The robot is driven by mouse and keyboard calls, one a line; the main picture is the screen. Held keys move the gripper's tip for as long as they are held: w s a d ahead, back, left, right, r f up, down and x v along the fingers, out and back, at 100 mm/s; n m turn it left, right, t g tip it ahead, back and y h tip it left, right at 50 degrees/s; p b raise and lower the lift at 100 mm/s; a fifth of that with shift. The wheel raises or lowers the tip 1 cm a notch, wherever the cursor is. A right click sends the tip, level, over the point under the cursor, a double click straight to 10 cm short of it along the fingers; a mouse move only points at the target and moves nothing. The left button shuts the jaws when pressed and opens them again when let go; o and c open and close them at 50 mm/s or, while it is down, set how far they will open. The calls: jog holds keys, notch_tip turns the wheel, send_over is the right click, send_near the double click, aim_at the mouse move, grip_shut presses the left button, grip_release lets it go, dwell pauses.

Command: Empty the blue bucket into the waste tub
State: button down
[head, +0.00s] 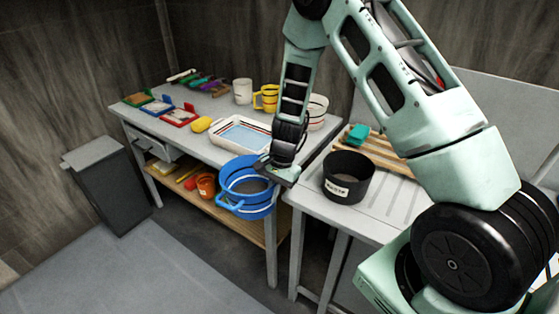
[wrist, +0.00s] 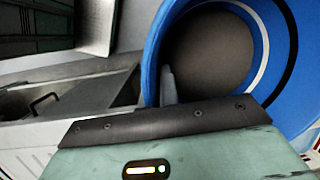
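The blue bucket (head: 232,206) hangs in the air in front of the table's front edge, roughly upright, with its handle on the near left side. My gripper (head: 266,168) is shut on its rim at the right side. In the wrist view a finger (wrist: 168,85) shows at the rim of the bucket (wrist: 278,70), and a grey-brown fill covers its inside. The waste tub (head: 345,192) is black with a white label and stands on the right-hand table, right of my gripper.
A white tray (head: 213,139), yellow mug (head: 267,97), white cup (head: 243,91) and striped container (head: 317,112) stand on the left table. A wooden rack with a teal block (head: 358,134) lies behind the tub. A grey bin (head: 105,185) stands on the floor at left.

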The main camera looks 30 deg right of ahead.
jog(key=w+d+r+m+t+p, duration=0.1)
jog(key=r+m+p, duration=0.1)
jog(key=r+m, duration=0.1)
jog(key=w+d+r+m+t+h+p, duration=0.1)
jog(key=r+m+p, duration=0.1)
jog(key=r+m, duration=0.2)
jog(key=w+d+r+m+t+p, duration=0.1)
jog(key=r+m+p, duration=0.1)
jog(key=r+m, duration=0.2)
jog(key=shift+w+d+r+m+h+p, duration=0.1)
jog(key=shift+w+d+m+h+p, duration=0.1)
jog(key=shift+m, duration=0.6)
jog(key=shift+w+d+m+h+p, duration=0.1)
jog(key=shift+d+m+p, duration=0.1)
jog(key=shift+m, duration=0.6)
notch_tip(320, 180, down, 11)
jog(key=d+m+b, duration=0.1)
jog(key=m+b, duration=0.2)
jog(key=b, duration=0.8)
jog(key=shift+s+r+h, duration=0.2)
jog(key=shift+s+h, duration=0.05)
jog(key=shift+h, duration=0.15)
jog(key=shift+d+r+b, duration=0.25)
jog(key=shift+r+b, duration=0.05)
jog(key=shift+r, duration=0.2)
jog(key=shift+s+d+r+t+y+b, duration=0.2)
jog(key=shift+r+t+y+b, duration=0.25)
jog(key=shift+r, duration=0.3)
jog(key=shift+d+r, duration=0.1)
jog(key=shift+r, duration=0.1)
